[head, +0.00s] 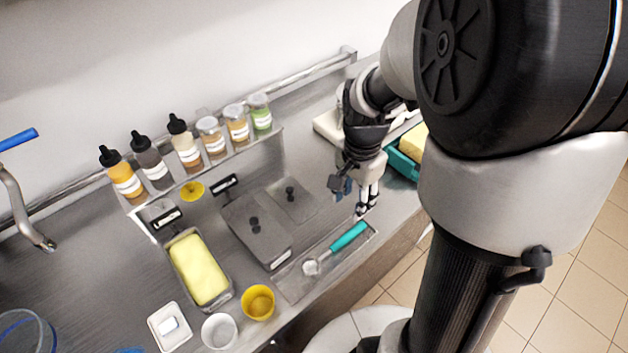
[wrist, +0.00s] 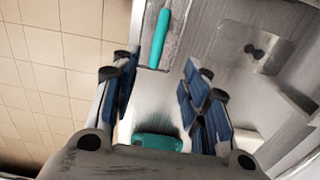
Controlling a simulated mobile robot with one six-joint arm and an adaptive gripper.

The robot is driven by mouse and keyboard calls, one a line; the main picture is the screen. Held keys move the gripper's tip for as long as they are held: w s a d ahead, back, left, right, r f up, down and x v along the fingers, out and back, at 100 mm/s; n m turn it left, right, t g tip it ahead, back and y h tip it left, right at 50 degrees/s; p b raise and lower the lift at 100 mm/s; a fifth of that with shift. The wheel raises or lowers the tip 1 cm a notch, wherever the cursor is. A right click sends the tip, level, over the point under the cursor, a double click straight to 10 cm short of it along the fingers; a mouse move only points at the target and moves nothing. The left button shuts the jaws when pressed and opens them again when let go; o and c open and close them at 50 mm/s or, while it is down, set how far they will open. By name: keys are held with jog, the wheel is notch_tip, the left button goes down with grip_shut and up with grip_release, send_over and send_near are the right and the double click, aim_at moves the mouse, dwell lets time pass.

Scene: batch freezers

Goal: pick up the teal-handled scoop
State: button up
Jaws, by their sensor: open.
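The teal-handled scoop (head: 339,247) lies in a shallow metal tray (head: 297,288) at the counter's front edge, with its round metal bowl toward the lower left. In the wrist view the teal handle (wrist: 160,38) shows at the top, ahead of the fingers, and the bowl is out of frame. My gripper (head: 362,208) is open and empty, above the counter just beyond the handle's end. In the wrist view the handle lies between the lines of the open fingers (wrist: 158,92), apart from them.
Lidded metal wells (head: 258,232) lie behind the scoop. Yellow (head: 258,303) and white (head: 219,331) cups and a tub of yellow gelato (head: 199,270) stand left. A bottle shelf (head: 215,168) is at the back. A teal container (head: 402,164) sits right, near my gripper.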

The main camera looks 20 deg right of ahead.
jog(key=b, duration=0.3)
send_over(345, 238)
jog(key=f, duration=1.1)
jog(key=shift+w+d, duration=0.15)
jog(key=shift+d, duration=0.1)
jog(key=f, duration=0.1)
jog(key=f+b, duration=0.1)
jog(key=f, duration=0.1)
jog(key=f+b, duration=0.1)
jog(key=shift+a+f, duration=0.15)
jog(key=shift+a, duration=0.1)
jog(key=shift+f+b, duration=0.4)
jog(key=shift+f, duration=0.05)
jog(key=shift+r, duration=0.1)
grip_shut()
